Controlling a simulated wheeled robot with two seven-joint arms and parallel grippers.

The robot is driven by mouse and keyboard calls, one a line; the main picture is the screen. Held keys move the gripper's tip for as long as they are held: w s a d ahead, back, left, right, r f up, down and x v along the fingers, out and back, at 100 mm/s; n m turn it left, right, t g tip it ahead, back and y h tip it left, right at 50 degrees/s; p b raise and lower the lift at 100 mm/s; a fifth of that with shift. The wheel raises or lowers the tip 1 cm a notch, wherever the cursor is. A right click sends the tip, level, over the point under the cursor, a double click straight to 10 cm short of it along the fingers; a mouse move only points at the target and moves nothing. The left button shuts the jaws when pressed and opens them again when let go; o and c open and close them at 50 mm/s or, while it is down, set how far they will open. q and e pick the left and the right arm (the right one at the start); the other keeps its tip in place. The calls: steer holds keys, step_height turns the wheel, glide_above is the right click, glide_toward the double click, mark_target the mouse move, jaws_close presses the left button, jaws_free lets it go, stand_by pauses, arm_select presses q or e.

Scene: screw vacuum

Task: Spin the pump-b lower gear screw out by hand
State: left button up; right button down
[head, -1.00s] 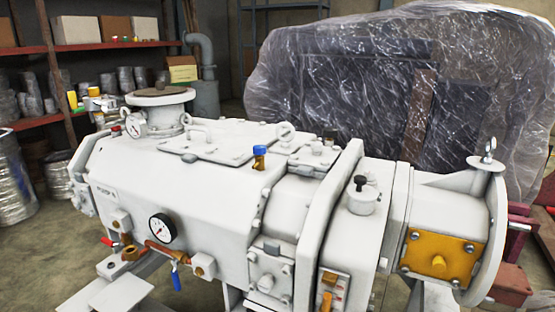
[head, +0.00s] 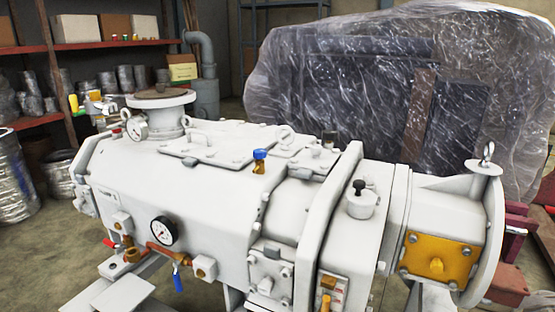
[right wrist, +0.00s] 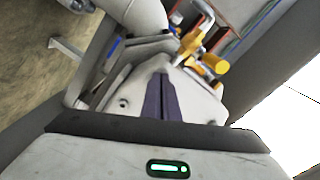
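A large white pump (head: 190,180) fills the middle of the head view. Its side label is too small to read for certain. A square white cover plate (head: 268,275) with corner bolts sits low on its near side. A yellow cover (head: 438,257) with corner screws is on the right end section. I cannot tell which screw is the lower gear screw. In the right wrist view my right gripper (right wrist: 160,76) has its dark purple fingers together, in front of pale machine parts (right wrist: 125,100). No held screw is visible there, and contact is unclear. My left gripper is not in view.
A pressure gauge (head: 163,231), a blue-handled valve (head: 178,280) and an orange switch (head: 325,303) stick out from the pump's near side. A plastic-wrapped crate (head: 400,90) stands behind. Red shelves (head: 90,48) are at the back left. Yellow fittings (right wrist: 205,55) show in the right wrist view.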

steer(key=shift+w+d+r, duration=0.2)
steer(key=shift+w, duration=0.1)
steer(key=v, duration=0.6)
steer(key=shift+s+a+f, duration=0.25)
steer(key=shift+s+f, duration=0.15)
steer(key=shift+f, duration=0.05)
